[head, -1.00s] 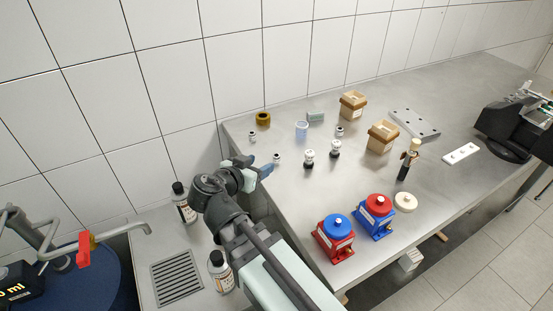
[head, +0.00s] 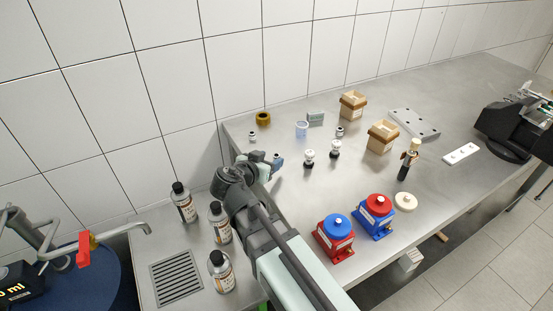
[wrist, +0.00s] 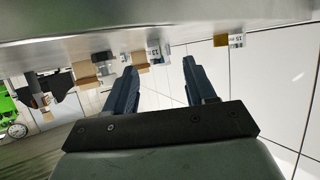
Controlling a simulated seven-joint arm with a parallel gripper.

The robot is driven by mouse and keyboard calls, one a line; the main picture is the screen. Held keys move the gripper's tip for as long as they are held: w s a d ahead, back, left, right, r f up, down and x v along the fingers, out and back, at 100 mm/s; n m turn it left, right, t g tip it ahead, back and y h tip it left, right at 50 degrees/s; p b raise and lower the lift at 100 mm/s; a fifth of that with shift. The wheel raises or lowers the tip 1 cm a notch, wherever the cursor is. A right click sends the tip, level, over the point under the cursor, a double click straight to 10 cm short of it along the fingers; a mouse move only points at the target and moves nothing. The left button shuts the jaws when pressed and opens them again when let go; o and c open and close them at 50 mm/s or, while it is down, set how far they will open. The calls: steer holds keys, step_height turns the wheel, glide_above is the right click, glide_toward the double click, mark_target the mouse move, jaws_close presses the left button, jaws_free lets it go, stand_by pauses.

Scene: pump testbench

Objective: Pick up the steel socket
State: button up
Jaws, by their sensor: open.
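Several small grey metal sockets stand on the bench, and I cannot tell which one the task names. One socket (head: 252,136) is at the back left, beside the yellow-brown ring. Another socket (head: 340,131) stands farther right, near the boxes. In the wrist view the gap between the fingers (wrist: 160,85) looks empty. A small socket seen earlier there is mostly hidden by my gripper.
Red and blue pumps (head: 336,236) (head: 376,216) stand at the front edge. Bottles (head: 184,202) stand left, beside my arm.

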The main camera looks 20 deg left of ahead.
mark_target(278, 155)
steer(key=shift+x, duration=2.55)
steer(key=shift+c, duration=0.4)
jaws_close()
steer(key=shift+r, duration=0.15)
step_height(278, 155, up, 10)
